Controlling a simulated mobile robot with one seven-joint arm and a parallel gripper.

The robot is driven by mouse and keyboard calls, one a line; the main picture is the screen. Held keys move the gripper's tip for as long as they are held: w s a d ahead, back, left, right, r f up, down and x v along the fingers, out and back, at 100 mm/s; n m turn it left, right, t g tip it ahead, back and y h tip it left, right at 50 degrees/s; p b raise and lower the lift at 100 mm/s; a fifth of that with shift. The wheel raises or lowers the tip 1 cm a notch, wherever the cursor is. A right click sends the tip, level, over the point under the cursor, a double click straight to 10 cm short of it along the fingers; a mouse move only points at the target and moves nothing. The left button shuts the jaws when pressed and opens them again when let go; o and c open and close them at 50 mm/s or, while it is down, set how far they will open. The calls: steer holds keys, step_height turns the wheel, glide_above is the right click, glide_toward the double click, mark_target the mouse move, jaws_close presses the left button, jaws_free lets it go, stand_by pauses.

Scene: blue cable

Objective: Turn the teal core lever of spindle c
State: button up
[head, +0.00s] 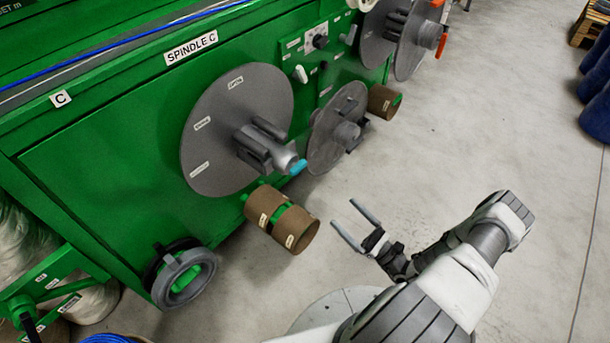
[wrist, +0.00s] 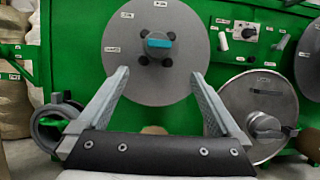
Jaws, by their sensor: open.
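The teal core lever (head: 298,167) sits at the outer end of the core on spindle C, a large grey disc (head: 214,148) on the green machine front. In the wrist view the teal lever (wrist: 158,43) lies about level across the disc's centre, above and between my fingers. My gripper (head: 350,224) is open and empty. In the head view it is to the right of and below the lever, clearly apart from it. In the wrist view its two fingers (wrist: 160,82) point toward the disc (wrist: 122,65).
Brown cardboard cores (head: 297,230) stick out on a green peg below the spindle. A smaller grey disc (head: 324,150) stands to its right. A grey ring (head: 185,279) hangs at lower left. Control knobs (head: 320,41) are at upper right.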

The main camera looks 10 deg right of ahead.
mark_target(301, 170)
steer(key=b+x, duration=0.2)
steer(key=x, duration=1.5)
steer(key=c, duration=1.3)
